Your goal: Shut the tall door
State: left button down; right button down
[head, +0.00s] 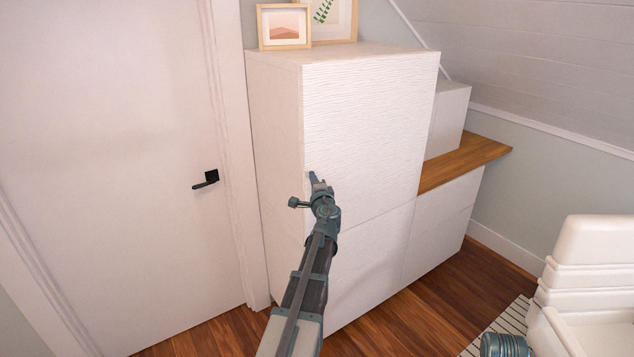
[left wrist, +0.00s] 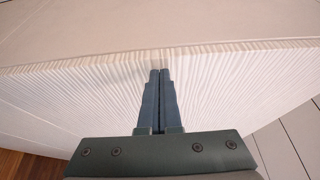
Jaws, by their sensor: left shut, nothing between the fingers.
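The tall door (head: 370,120) is the white, wavy-textured front of the tall cabinet in the head view. It looks flush or nearly flush with the cabinet's side (head: 275,150); I cannot tell whether a small gap is left. My left gripper (head: 314,178) is shut and empty, in front of the door near its left edge. In the left wrist view the closed fingertips (left wrist: 160,72) point at the edge of a ribbed white panel (left wrist: 220,85), very close to it. Whether they touch is unclear.
Framed pictures (head: 284,26) stand on the cabinet top. A lower unit with a wooden top (head: 465,160) adjoins at right. A white room door (head: 110,150) with a black handle is at left. A white chair (head: 590,270) is at lower right.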

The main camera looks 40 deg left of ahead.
dwell(0.4)
pick_arm(q)
jog(key=s+a+v, duration=0.1)
jog(key=v, duration=1.2)
jog(key=shift+s+a, duration=0.25)
jog(key=shift+s, duration=0.05)
